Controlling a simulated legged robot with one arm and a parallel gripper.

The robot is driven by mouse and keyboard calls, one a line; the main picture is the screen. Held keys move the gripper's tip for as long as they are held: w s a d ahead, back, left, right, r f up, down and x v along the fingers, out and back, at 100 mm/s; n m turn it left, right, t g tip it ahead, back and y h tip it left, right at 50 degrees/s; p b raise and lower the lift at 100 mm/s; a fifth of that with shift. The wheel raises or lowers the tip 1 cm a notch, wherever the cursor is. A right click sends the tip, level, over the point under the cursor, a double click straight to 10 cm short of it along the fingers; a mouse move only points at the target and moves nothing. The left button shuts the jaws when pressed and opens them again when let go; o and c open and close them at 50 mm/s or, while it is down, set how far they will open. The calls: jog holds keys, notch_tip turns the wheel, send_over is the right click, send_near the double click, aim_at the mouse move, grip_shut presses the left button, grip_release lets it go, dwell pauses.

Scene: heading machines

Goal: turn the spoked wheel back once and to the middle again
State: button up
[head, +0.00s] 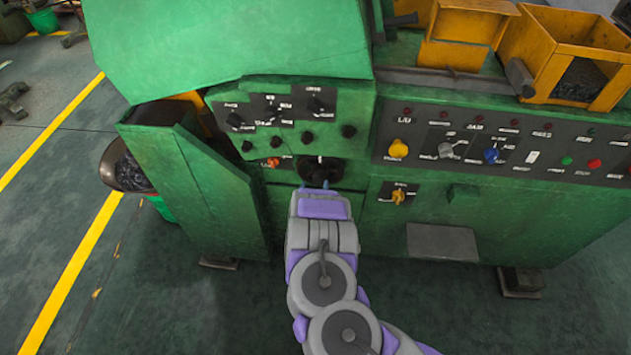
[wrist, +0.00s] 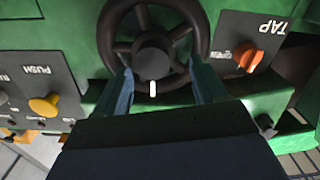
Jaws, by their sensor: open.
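The spoked wheel (head: 320,170) is black and sits on the green machine's front, below the upper knob panel. My gripper (wrist: 158,80) is open, with one finger at the left and one at the right of the wheel's lower part. I cannot tell whether the fingers touch the rim. In the head view my arm reaches up to the wheel and hides its lower part.
An orange knob (wrist: 247,56) marked TAP sits right of the wheel in the wrist view, and a yellow knob (wrist: 44,106) marked PUSH sits left. A long control panel (head: 500,145) runs to the right. A green flank (head: 205,190) juts out at the left.

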aim_at(318, 181)
jog(key=w, duration=0.1)
jog(key=w+d, duration=0.1)
jog(key=w, duration=0.1)
jog(key=shift+d, duration=0.15)
jog(key=shift+w, duration=0.2)
jog(key=shift+w+r, duration=0.1)
jog(key=shift+w, duration=0.05)
jog(key=shift+a, duration=0.45)
jog(key=shift+d, duration=0.35)
jog(key=c, duration=0.7)
jog(key=shift+a, duration=0.15)
grip_shut()
